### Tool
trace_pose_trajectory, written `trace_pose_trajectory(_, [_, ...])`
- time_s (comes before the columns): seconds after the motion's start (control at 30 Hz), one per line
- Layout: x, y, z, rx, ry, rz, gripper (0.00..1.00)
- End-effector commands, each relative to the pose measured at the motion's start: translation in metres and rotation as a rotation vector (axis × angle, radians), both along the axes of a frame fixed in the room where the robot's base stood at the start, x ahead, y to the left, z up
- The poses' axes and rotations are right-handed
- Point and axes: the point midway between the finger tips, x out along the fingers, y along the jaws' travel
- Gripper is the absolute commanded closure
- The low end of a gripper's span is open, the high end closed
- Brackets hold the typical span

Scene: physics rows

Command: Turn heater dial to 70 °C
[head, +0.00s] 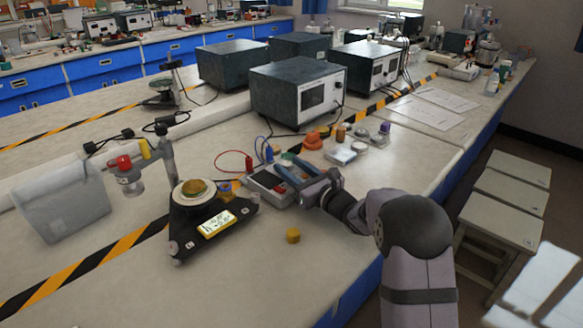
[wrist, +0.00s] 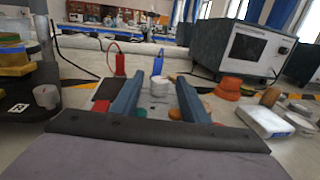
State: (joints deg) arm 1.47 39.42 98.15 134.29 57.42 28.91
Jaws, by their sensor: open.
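My gripper (head: 287,172) is open, its two blue fingers reaching over a small grey panel box (head: 265,183) with a dark face at its left. The wrist view shows the fingers (wrist: 159,82) apart, with a pale round knob-like part (wrist: 159,86) in the gap beyond them. I cannot tell whether this part is the heater dial, and no temperature marking is readable. The fingers and palm hide much of the box. No contact between the fingers and the knob-like part is visible.
A black three-cornered device (head: 190,240) with a lit yellow display stands left of the box. A small yellow cylinder (head: 293,236) lies in front. Red (wrist: 119,62) and blue (wrist: 157,63) leads rise behind the box. An orange stepped piece (head: 313,140) and small white blocks stand right.

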Motion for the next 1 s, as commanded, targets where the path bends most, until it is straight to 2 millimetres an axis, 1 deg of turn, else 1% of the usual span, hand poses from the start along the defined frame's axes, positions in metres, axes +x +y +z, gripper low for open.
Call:
trace_pose_trajectory(0.07, [-0.0001,-0.0001,0.0000,0.000,0.000,0.000,0.59])
trace_pose_trajectory(0.1, [-0.0001,-0.0001,0.0001,0.000,0.000,0.000,0.64])
trace_pose_trajectory(0.17, [-0.0002,-0.0001,0.0001,0.000,0.000,0.000,0.78])
trace_pose_trajectory(0.2, [-0.0002,-0.0001,0.0002,0.000,0.000,0.000,0.88])
trace_pose_trajectory(0.23, [-0.0002,-0.0003,0.0002,0.000,0.000,0.000,0.95])
trace_pose_trajectory(0.27, [-0.0002,-0.0002,0.0002,-0.001,-0.001,0.000,1.00])
trace_pose_trajectory(0.53, [-0.0001,0.0015,-0.0016,-0.001,-0.007,-0.027,1.00])
trace_pose_trajectory(0.7, [-0.0010,0.0033,-0.0039,-0.001,-0.009,-0.103,1.00])
trace_pose_trajectory(1.0, [-0.0018,0.0041,-0.0001,0.000,-0.011,-0.217,1.00])
